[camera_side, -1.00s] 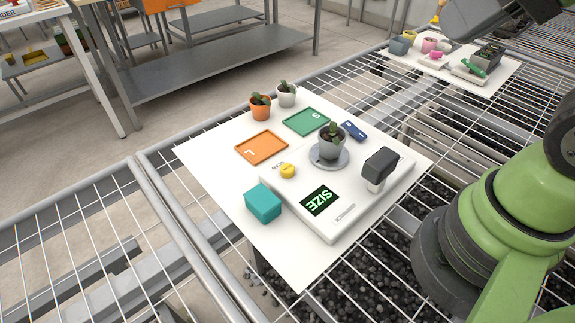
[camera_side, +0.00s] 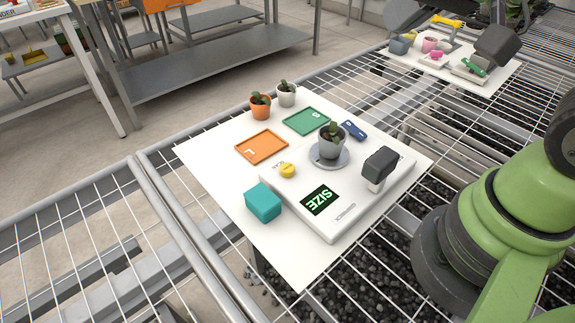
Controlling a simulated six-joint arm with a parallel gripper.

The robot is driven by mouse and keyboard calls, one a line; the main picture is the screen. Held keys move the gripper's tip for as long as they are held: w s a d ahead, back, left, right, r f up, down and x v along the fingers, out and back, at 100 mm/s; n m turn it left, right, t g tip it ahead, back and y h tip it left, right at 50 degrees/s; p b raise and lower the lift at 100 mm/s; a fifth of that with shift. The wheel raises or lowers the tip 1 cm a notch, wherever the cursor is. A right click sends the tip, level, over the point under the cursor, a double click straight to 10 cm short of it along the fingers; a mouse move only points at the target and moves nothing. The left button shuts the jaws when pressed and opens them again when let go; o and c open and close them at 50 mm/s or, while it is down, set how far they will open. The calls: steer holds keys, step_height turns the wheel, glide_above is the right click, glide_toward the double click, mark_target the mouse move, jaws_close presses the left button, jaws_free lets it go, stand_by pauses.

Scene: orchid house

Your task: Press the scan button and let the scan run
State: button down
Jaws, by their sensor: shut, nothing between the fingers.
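The white scan station (camera_side: 345,228) lies on a white mat. Its round yellow scan button (camera_side: 288,170) sits on the left part of the top, with nothing touching it. The dark display (camera_side: 319,200) shows "SIZE" in green letters, upside down from here. A small potted plant (camera_side: 332,140) in a grey pot stands upright on the round grey plate (camera_side: 317,160). A dark scanner head (camera_side: 379,163) stands on a white post at the station's right side. My gripper is not visible in this view.
A teal block (camera_side: 263,202) stands left of the station. Orange-potted (camera_side: 260,107) and white-potted (camera_side: 287,94) plants stand at the back. A blue item (camera_side: 354,130) lies near the grey pot. A second mat with objects is farther back.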

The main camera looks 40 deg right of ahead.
steer(key=w+f, duration=0.3)
steer(key=w, duration=0.2)
steer(key=n+y, duration=0.3)
steer(key=y, duration=0.2)
glide_above(290, 166)
step_height(290, 166, down, 12)
steer(key=shift+r, duration=0.1)
steer(key=shift+f, duration=4.4)
steer(key=shift+f, duration=0.1)
steer(key=shift+f, duration=0.3)
